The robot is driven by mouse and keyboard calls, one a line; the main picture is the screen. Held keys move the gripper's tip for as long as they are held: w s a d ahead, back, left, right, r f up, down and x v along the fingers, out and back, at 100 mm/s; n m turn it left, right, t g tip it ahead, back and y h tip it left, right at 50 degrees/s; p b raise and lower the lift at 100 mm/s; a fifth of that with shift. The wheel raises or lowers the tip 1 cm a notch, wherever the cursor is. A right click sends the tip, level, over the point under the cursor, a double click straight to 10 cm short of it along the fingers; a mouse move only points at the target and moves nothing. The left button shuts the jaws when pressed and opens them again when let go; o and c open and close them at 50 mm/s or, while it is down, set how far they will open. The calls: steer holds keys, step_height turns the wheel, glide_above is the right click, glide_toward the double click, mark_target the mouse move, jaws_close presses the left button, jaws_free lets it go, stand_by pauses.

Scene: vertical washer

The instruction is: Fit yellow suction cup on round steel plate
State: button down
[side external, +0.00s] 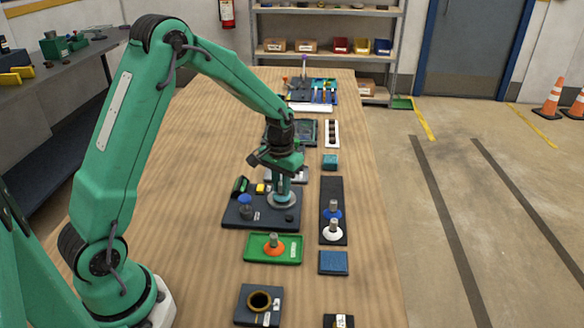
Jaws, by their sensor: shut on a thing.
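My gripper (282,178) points down over the dark blue base board (240,219). It is shut on a small pale blue piece (282,188), mostly hidden by the jaws. That piece is directly above the round steel plate (282,201), a light grey disc at the board's right; I cannot tell whether they touch. A small yellow object (261,188) is just left of my gripper at the board's back edge. It is too small to tell whether it is a suction cup. I see no clear yellow cup in the jaws.
An orange cup (273,246) stands on a green tray (255,259) in front. A white cup (334,230) and a blue cup (333,211) stand on a dark strip (331,188) at right. A blue-topped piece (245,203) stands at the board's left. The table's left side is clear.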

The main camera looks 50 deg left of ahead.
steer(key=shift+f, duration=0.25)
stand_by(0.3)
steer(key=c, duration=0.9)
jaws_free()
steer(key=shift+o, duration=0.2)
steer(key=shift+r, duration=3.5)
steer(key=shift+r, duration=0.1)
